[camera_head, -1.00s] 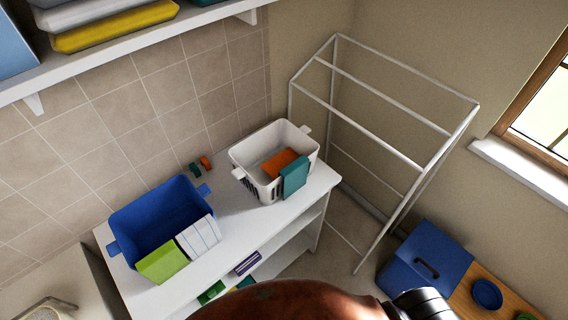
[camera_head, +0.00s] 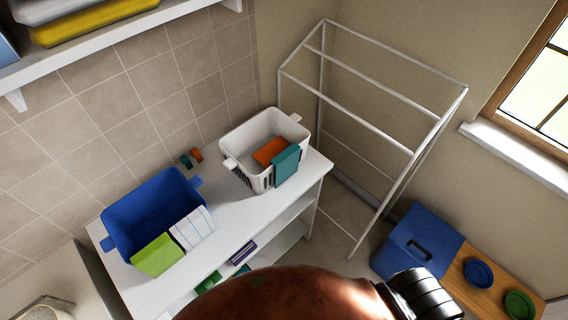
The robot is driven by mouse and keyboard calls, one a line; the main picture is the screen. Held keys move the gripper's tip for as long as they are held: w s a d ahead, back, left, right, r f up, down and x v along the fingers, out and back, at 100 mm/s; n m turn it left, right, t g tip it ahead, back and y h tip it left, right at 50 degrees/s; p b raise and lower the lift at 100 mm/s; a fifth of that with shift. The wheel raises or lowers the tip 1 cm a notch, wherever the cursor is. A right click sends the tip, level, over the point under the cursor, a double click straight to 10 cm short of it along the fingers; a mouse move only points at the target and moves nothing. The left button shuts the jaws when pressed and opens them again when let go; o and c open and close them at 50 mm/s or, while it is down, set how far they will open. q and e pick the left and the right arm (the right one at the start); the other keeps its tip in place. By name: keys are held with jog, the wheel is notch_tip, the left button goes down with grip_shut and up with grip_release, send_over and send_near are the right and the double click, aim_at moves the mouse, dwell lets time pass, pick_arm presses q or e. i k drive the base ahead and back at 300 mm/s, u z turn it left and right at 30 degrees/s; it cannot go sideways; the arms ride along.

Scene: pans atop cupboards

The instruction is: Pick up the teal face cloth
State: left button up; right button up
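The teal face cloth (camera_head: 286,166) hangs over the front right rim of the white basket (camera_head: 239,140), which stands on the right end of the white shelf unit. An orange cloth (camera_head: 271,152) lies in the same basket, beside the teal one. A brown rounded part and a black ribbed part of my own body fill the bottom middle of the view. Neither of my grippers is in view.
A blue basket (camera_head: 138,216) with a green cloth (camera_head: 157,255) and a white striped cloth (camera_head: 193,229) over its rim stands left on the shelf unit (camera_head: 236,208). A white drying rack (camera_head: 372,126) stands right. A blue box (camera_head: 418,243) sits lower right. A wall shelf (camera_head: 100,40) hangs upper left.

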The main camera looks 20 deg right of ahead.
aim_at(286, 162)
jog(key=z, duration=3.1)
jog(key=i, duration=1.1)
jog(key=u, duration=3.35)
